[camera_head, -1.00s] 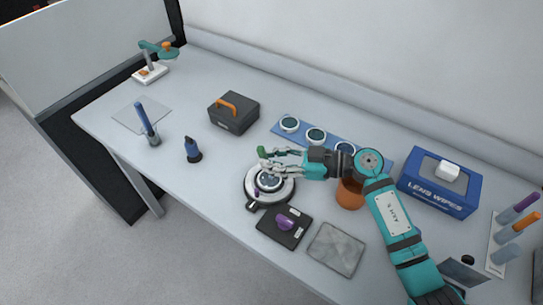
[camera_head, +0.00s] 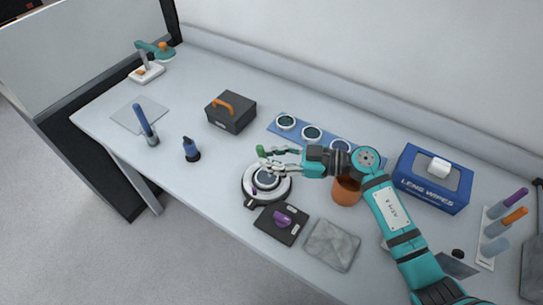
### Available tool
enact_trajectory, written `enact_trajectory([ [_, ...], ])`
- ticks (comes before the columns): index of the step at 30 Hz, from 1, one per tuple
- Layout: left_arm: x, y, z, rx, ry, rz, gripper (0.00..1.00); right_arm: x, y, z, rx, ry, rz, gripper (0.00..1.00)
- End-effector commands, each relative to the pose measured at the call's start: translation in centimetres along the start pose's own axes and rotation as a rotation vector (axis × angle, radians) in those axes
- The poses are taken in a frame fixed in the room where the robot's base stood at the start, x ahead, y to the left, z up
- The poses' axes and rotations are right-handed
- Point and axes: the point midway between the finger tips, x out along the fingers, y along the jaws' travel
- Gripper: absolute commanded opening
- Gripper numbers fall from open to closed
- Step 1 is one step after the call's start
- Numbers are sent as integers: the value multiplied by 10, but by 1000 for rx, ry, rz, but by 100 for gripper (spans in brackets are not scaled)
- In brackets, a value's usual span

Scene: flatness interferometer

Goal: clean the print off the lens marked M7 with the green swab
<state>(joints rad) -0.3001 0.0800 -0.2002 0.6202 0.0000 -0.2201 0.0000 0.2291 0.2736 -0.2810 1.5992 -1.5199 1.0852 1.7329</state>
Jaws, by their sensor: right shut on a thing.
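My right gripper (camera_head: 267,158) is shut on the green swab (camera_head: 261,150), whose green end shows at the fingertips. It holds the swab just above the back edge of a round silver stand (camera_head: 250,193). A dark round lens (camera_head: 266,180) sits in the stand's middle. I cannot read a mark on it or make out a print. Three more round lenses lie in a row on a blue mat (camera_head: 298,139): one at left (camera_head: 286,121), one in the middle (camera_head: 312,133) and one at right (camera_head: 340,146), close behind my right arm. My left gripper is out of view.
A black plate with a purple knob (camera_head: 283,219) and a grey cloth (camera_head: 332,245) lie in front. An orange pot (camera_head: 347,192) stands under my right forearm. A blue lens-wipes box (camera_head: 432,182) is at right, a dark case (camera_head: 230,115) behind left.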

Motion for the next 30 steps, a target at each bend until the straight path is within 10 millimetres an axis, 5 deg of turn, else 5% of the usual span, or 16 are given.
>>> enact_trajectory([
  [16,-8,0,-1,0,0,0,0,1,1,-4,-1,0,0,4],
  [30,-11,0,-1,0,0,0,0,25,12,-6,0,0,1,4],
])
